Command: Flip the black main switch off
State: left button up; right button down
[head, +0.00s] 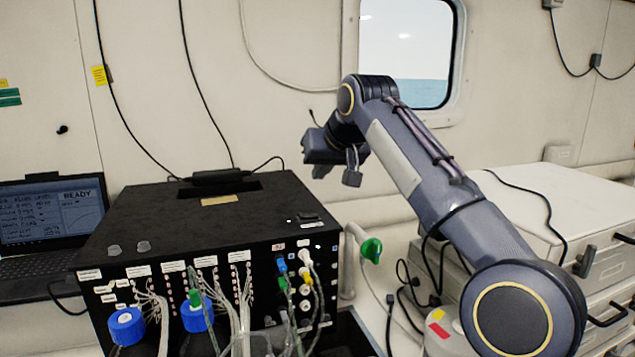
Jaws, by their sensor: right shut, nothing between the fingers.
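A black instrument box (150,216) stands on the bench at the left centre of the head view. A small dark raised part (309,216) sits on its top near the front right corner, with a light label beside it. I cannot tell whether this is the main switch or which way it is set. My right gripper (350,178) is shut and empty, in the air above and behind the box's right side, apart from it. My left gripper is not in view.
Tubes and cables crowd the box's front, with blue-capped bottles (127,326) before it. A laptop (50,228) stands at the left. A green-handled valve (371,250) is right of the box, and white drawer units (560,205) are at the right. The box top is mostly clear.

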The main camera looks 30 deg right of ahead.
send_over(308, 215)
jog(key=s, duration=0.2)
jog(key=f, duration=0.5)
jog(key=shift+w+a+f, duration=0.1)
jog(key=shift+a+f, duration=0.1)
jog(key=shift+a, duration=0.05)
jog(key=f, duration=0.1)
jog(key=f+b, duration=0.1)
jog(key=shift+w+f, duration=0.3)
jog(key=shift+f, duration=0.05)
jog(key=shift+s+a+f, duration=0.1)
jog(key=shift+a+f, duration=0.1)
jog(key=shift+f, duration=0.65)
